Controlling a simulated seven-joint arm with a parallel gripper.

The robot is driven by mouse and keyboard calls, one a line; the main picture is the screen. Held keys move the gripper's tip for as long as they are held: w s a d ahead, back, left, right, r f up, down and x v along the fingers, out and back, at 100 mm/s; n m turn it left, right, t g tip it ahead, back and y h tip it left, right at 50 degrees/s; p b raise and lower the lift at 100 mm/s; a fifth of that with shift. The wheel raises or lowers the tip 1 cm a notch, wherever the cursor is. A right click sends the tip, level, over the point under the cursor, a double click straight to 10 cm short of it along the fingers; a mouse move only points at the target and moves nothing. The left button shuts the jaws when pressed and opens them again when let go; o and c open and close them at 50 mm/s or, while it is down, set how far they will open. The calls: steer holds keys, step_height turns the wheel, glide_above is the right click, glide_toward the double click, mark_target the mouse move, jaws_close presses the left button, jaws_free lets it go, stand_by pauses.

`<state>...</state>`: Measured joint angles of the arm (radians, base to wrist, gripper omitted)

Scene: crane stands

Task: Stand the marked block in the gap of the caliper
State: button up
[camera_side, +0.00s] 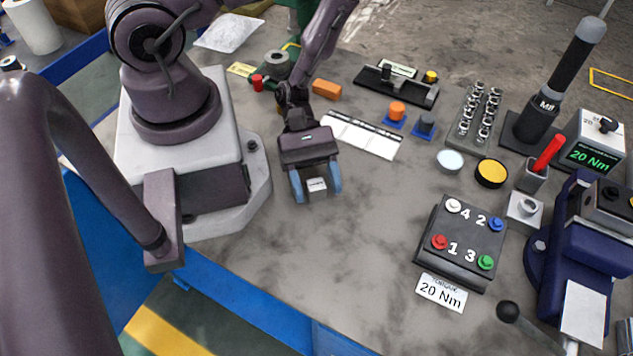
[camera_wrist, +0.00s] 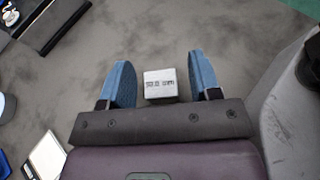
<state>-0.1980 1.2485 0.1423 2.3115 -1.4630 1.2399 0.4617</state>
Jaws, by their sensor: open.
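The marked block (camera_side: 317,186) is small and light grey with a printed label on its upper face. My gripper (camera_side: 316,193) is open over it, with one blue finger to each side. In the wrist view the block (camera_wrist: 160,86) lies between the fingers of my gripper (camera_wrist: 160,72), with a gap on both sides. The label's print is too small to read surely. A black flat device with a rail (camera_side: 397,87), at the back beyond my gripper, looks like the caliper. Its gap is too small to make out.
A white strip (camera_side: 361,135) lies behind my gripper. Orange and blue pieces (camera_side: 397,110) stand near it. A black button box (camera_side: 462,243) is to the right, with a 20 Nm card (camera_side: 441,292) before it. The floor between gripper and button box is clear.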

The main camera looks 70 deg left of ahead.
steer(key=v, duration=0.7)
steer(key=shift+a+r, duration=0.2)
steer(key=shift+a, duration=0.1)
step_height(320, 180, up, 31)
steer(key=w+a+m+t+y, duration=0.1)
steer(key=m+t+y, duration=0.4)
steer(key=m+y, duration=0.8)
steer(key=m, duration=0.5)
steer(key=shift+t+y, duration=0.3)
steer(key=shift+w+a, duration=0.1)
